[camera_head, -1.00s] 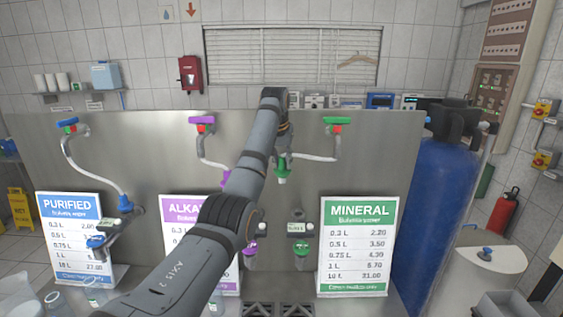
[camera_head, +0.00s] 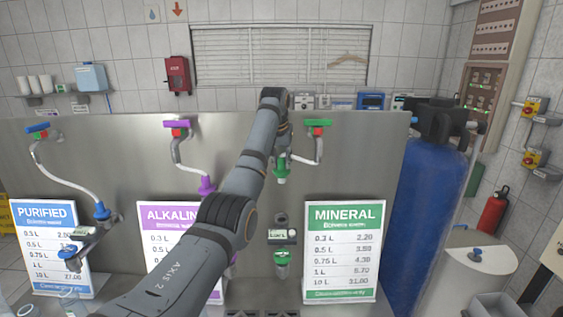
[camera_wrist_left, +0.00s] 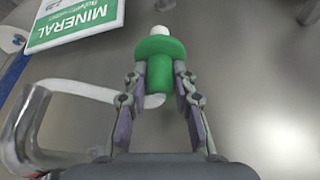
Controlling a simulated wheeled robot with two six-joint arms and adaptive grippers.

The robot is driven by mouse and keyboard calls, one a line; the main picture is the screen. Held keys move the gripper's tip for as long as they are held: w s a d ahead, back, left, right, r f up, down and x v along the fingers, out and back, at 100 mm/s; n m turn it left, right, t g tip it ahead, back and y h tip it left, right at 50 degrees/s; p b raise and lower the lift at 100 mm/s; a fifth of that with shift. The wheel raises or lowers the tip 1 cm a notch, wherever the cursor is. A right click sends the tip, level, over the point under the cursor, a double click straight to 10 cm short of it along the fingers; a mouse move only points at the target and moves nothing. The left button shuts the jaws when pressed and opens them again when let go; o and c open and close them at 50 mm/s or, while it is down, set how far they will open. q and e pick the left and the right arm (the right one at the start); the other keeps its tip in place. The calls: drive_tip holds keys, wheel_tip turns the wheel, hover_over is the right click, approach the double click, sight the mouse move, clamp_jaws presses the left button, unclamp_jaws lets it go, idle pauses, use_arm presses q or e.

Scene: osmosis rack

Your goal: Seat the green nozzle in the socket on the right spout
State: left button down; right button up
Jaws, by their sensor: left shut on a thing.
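The green nozzle (camera_head: 281,169) hangs in front of the steel panel, at the end of the white hose from the green tap. My left gripper (camera_wrist_left: 161,82) is shut on the nozzle, which also shows in the left wrist view (camera_wrist_left: 160,49) with a white tip beyond its flange. The right spout (camera_head: 282,235) is on the panel below the nozzle, roughly in line with it in the head view. Its green socket part (camera_head: 282,257) is apart from the nozzle. My right gripper is not in view.
The MINERAL price board (camera_head: 343,250) stands just right of the spout. The ALKALINE board (camera_head: 165,250) is to the left, partly behind my arm. A purple nozzle (camera_head: 206,186) hangs on its hose left of my arm. A blue tank (camera_head: 428,205) stands right of the panel.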

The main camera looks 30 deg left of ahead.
use_arm(q)
drive_tip(key=shift+s+a+r, duration=0.1)
drive_tip(key=shift+s+a, duration=0.05)
drive_tip(key=shift+s, duration=0.25)
drive_tip(key=shift+b+x, duration=0.5)
drive_tip(key=shift+x, duration=0.35)
drive_tip(key=shift+s+f+b, duration=0.15)
drive_tip(key=shift+f+b, duration=0.3)
drive_tip(key=shift+f, duration=0.3)
drive_tip(key=f+b, duration=0.1)
drive_tip(key=f, duration=0.2)
drive_tip(key=f+b, duration=0.2)
drive_tip(key=f, duration=0.2)
drive_tip(key=f+b, duration=0.2)
drive_tip(key=f, duration=0.1)
drive_tip(key=shift+w+d+f, duration=0.3)
drive_tip(key=shift+w+f, duration=0.05)
drive_tip(key=shift+s+f, duration=0.1)
drive_tip(key=shift+f, duration=0.15)
idle(0.6)
